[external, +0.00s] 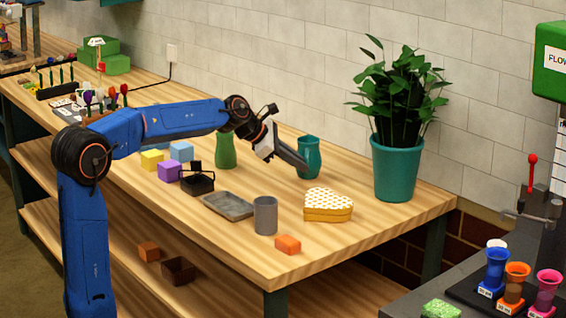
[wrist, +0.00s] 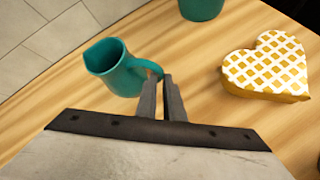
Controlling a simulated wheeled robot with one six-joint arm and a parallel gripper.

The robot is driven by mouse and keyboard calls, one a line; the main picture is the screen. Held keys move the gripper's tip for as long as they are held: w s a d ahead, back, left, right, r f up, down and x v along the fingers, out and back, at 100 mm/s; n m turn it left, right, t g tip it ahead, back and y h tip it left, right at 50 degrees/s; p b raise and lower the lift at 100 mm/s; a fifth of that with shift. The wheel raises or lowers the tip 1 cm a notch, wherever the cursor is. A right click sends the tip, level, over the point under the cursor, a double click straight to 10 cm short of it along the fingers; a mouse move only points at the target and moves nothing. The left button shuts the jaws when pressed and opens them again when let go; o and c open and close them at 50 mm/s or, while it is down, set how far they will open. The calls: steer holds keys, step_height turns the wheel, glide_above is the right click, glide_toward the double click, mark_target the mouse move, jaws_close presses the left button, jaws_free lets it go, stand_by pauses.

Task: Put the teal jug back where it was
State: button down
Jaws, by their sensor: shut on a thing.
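The teal jug (external: 311,158) stands upright on the wooden table, left of the potted plant. It also shows in the wrist view (wrist: 117,70), with its open mouth facing the camera and its handle toward the fingers. My gripper (external: 302,170) reaches down to the jug from the left. In the wrist view my gripper (wrist: 163,85) is shut on the jug's handle. The fingers hide part of the handle. I cannot tell whether the jug's base touches the table.
A heart-shaped box (external: 327,205) and a teal plant pot (external: 396,168) stand to the right. A grey cup (external: 265,216), a grey tray (external: 228,206) and an orange block (external: 288,245) lie nearer the front edge. A green vase (external: 225,150) stands behind my arm.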

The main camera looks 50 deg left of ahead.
steer(key=shift+f, duration=0.1)
steer(key=c, duration=1.9)
jaws_free()
steer(key=shift+o, duration=0.2)
steer(key=shift+s+a+r, duration=0.1)
steer(key=shift+s+r, duration=0.15)
steer(key=shift+r, duration=0.1)
steer(key=v, duration=1.1)
steer(key=shift+s, duration=0.2)
steer(key=shift+a, duration=0.1)
